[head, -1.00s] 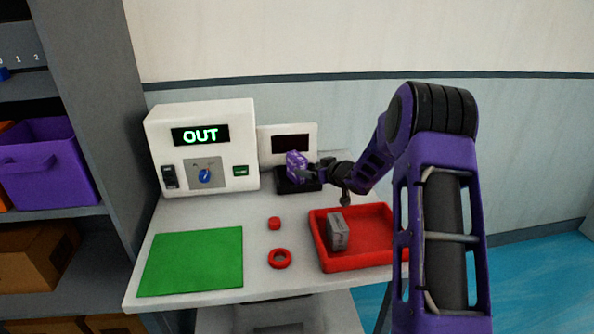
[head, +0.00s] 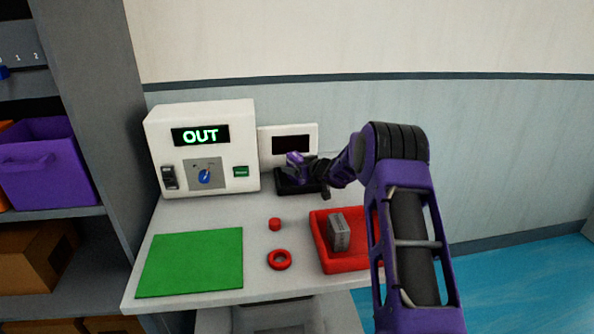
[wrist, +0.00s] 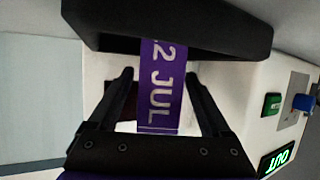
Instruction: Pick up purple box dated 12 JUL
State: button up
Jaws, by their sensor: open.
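The purple box (wrist: 163,105) shows "2 JUL" in pale print in the wrist view; any digit before the 2 is hidden or cut off. It is at the black platform (wrist: 170,22) of the small white device. In the head view the box (head: 294,161) is small and partly covered by my gripper (head: 300,168). My gripper, also in the wrist view (wrist: 160,76), is open, with one finger on each side of the box. Gaps show between the box and both fingers.
A white machine (head: 235,118) reading "OUT" stands left of the small screen device (head: 308,130). A red tray (head: 335,266) holds a grey box (head: 339,233). A green mat (head: 190,262), a red ring (head: 279,260) and a small red piece (head: 275,224) lie on the table.

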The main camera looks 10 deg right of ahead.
grip_shut()
dwell(0.4)
jog(key=shift+r, duration=0.1)
